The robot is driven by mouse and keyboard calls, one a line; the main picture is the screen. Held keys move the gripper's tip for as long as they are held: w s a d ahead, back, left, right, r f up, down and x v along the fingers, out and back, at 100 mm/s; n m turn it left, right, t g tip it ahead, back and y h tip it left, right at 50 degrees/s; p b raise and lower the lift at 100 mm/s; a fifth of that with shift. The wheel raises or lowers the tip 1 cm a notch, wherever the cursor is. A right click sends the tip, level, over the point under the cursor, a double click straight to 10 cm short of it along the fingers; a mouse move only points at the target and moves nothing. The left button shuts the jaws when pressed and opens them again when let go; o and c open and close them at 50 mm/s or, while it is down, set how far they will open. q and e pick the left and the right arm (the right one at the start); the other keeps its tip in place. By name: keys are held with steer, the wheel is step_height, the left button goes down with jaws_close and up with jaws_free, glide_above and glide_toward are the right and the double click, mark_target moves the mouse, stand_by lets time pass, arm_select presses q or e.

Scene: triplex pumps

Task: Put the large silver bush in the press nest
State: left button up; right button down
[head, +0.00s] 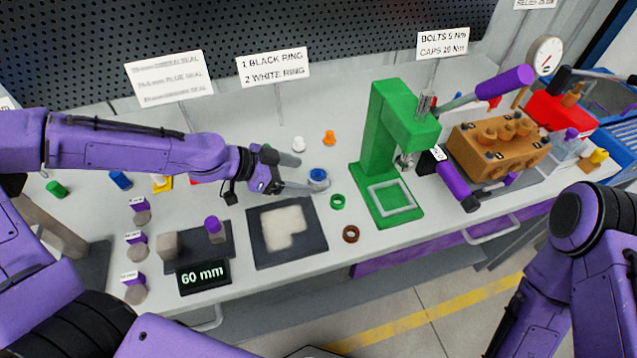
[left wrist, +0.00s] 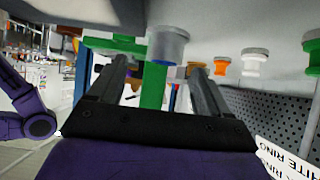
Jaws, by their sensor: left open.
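The silver bush (head: 318,183) has a blue centre in the head view and stands on the bench left of the green press. It also shows in the left wrist view as a grey flanged bush (left wrist: 168,47). My left gripper (head: 304,174) is open, with its fingertips at the bush, one toward each side of it. In the left wrist view the bush appears between the open fingers (left wrist: 158,68); contact cannot be told. The press nest, a silver square frame (head: 372,199) on the green press base, looks empty. My right gripper is out of view.
The green press (head: 377,130) stands right of the bush. A green ring (head: 337,201), a brown ring (head: 351,233), a white piece (head: 298,144) and an orange piece (head: 329,138) lie close by. A dark mat (head: 262,258) lies in front. A brown pump block (head: 490,160) stands right.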

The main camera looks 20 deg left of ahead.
mark_target(312, 176)
arm_select(q)
steer(key=x, duration=0.5)
steer(key=shift+w+f+b, duration=0.15)
steer(key=shift+w+b, duration=0.15)
steer(key=shift+w, duration=0.15)
steer(key=c, duration=1.3)
